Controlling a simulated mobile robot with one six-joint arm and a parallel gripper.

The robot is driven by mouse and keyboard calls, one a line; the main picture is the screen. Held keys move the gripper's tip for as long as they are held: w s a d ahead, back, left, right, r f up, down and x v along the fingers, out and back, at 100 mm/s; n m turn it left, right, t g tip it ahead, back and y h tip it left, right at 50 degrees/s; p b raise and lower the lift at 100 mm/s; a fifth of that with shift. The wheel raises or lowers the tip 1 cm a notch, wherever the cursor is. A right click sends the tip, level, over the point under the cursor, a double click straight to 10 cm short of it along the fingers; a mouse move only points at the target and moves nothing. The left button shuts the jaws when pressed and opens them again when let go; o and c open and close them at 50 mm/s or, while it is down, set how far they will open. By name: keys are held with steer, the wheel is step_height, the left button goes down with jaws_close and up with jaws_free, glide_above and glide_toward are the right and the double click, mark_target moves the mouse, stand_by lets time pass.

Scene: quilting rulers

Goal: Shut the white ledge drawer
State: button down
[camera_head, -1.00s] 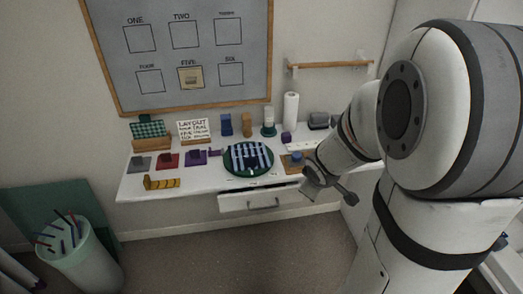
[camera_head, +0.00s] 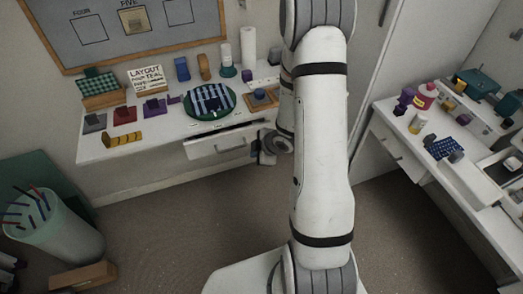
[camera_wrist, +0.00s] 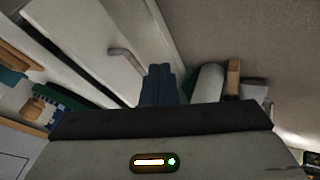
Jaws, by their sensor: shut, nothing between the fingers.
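The white ledge drawer (camera_head: 204,146) is under the front edge of the white ledge and juts out a little, with a thin dark gap along its top. Its bar handle (camera_head: 231,146) faces the room. In the wrist view the drawer front (camera_wrist: 95,45) and its handle (camera_wrist: 127,61) show beyond the fingers. My gripper (camera_head: 264,156) is at the right end of the drawer front, partly hidden by my arm. In the wrist view my gripper (camera_wrist: 158,72) is shut and empty, its fingertips near the handle; I cannot tell whether it touches the drawer.
The ledge (camera_head: 155,145) holds a round green mat (camera_head: 210,101), a sign (camera_head: 146,79), and several small blocks and stands. A pale bin (camera_head: 50,232) stands on the floor at left. A cluttered counter (camera_head: 420,150) is at right. The floor before the ledge is clear.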

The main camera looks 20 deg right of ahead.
steer(key=w+f+p, duration=0.1)
steer(key=w+f, duration=0.1)
steer(key=w, duration=0.3)
steer(key=shift+w+f, duration=0.25)
steer(key=shift+f, duration=0.15)
steer(key=shift+a, duration=0.1)
